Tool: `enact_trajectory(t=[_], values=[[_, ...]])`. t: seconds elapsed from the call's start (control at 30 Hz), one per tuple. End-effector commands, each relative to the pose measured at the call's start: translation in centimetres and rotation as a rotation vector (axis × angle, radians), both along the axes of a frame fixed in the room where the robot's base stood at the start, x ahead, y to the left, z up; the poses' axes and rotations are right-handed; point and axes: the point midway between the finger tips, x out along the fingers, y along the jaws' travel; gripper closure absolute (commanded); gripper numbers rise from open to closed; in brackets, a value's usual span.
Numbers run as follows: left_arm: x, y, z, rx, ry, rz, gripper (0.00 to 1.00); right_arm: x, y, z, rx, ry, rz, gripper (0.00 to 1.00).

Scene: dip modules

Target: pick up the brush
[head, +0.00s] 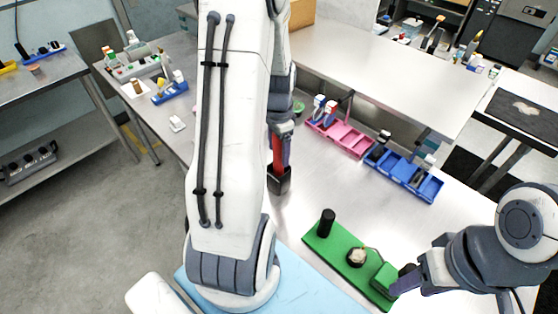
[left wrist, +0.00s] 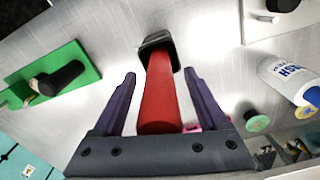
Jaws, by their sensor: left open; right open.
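The brush appears to be the red-handled item (head: 277,155) with a black block-like end (head: 279,181), standing upright on the metal table in the head view. In the left wrist view its red handle (left wrist: 159,98) lies between the fingers, with the black end beyond the fingertips. My left gripper (left wrist: 160,74) is open, one finger on each side of the handle, with gaps visible. In the head view my left arm partly hides it. My right gripper (head: 404,283) is open beside the right end of the green board (head: 323,246).
The green board carries a black peg (head: 326,223) and a round knob (head: 357,257). Pink bins (head: 340,136) and blue bins (head: 404,177) line the table's back. A light blue mat (head: 305,287) lies in front. A white bottle (left wrist: 287,79) shows in the left wrist view.

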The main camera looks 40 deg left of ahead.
Motion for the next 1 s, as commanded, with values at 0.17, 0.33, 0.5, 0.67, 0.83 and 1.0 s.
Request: enact_trajectory(t=[0.17,0.33,0.5,0.67,0.83,1.0], values=[[0.0,-0.1,-0.4,0.001,-0.001,-0.001,0.24,0.0,0.0,0.0,0.000,0.000,0.000,0.50],[0.0,-0.1,-0.4,0.001,-0.001,-0.001,0.51,0.0,0.0,0.0,0.000,0.000,0.000,0.50],[0.1,-0.1,-0.4,0.001,-0.001,-0.001,1.00,0.0,0.0,0.0,0.000,0.000,0.000,0.50],[0.1,-0.1,-0.4,0.001,-0.001,-0.001,1.00,0.0,0.0,0.0,0.000,0.000,0.000,0.50],[0.1,0.0,0.0,0.002,-0.004,-0.001,1.00,0.0,0.0,0.0,0.000,0.000,0.000,0.50],[0.2,0.0,1.5,0.003,-0.005,-0.001,1.00,0.0,0.0,-0.3,0.000,0.000,0.000,0.50]])
